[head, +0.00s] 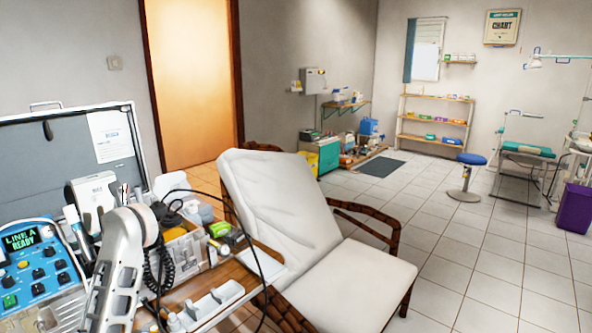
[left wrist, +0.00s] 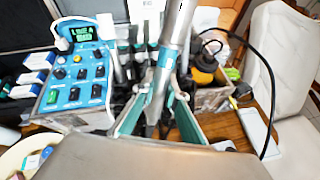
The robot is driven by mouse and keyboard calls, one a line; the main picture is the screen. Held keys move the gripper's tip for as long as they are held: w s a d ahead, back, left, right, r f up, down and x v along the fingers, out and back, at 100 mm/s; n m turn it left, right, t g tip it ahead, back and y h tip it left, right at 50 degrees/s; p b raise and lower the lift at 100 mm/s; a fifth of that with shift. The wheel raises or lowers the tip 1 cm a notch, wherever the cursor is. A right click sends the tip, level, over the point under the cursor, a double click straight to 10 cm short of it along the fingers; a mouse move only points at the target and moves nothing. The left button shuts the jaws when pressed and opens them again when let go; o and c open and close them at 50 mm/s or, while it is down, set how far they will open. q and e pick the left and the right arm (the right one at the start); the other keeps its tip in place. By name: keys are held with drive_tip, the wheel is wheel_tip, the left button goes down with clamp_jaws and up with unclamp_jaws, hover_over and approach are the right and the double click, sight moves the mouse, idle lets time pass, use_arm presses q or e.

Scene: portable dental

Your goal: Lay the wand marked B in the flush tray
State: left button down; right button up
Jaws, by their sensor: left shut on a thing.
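My left gripper (left wrist: 163,88) is shut on a silver wand (left wrist: 177,40) with a teal band, seen in the left wrist view. I cannot read a letter on the wand, and its lower end is hidden between the fingers. In the head view my left arm covers that area, and I cannot make out the fingertips or the held wand. A white tray with shallow compartments (head: 212,304), likely the flush tray, lies on the wooden surface right of my arm. My left gripper is apart from it. My right gripper is in neither view.
A blue control unit (head: 36,262) reads "LINE A READY". Other teal-banded wands (left wrist: 124,48) stand behind the gripper. A black hose (left wrist: 262,62) arcs over the wooden surface. An open case (head: 66,140) stands behind; a white reclining chair (head: 290,210) is to the right.

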use_arm(q)
drive_tip(key=s+d+r+m+t+h, duration=0.1)
drive_tip(key=s+d+r+m+h, duration=0.2)
drive_tip(key=s+d, duration=0.5)
drive_tip(key=s+d+r+m+t+h, duration=0.1)
drive_tip(key=s+d+r+m+h, duration=0.2)
drive_tip(key=s+d, duration=0.5)
drive_tip(key=d+m+h, duration=0.1)
drive_tip(key=d+h, duration=0.1)
drive_tip(key=d, duration=0.1)
drive_tip(key=shift+s+m+t, duration=0.2)
drive_tip(key=shift+m+t, duration=0.1)
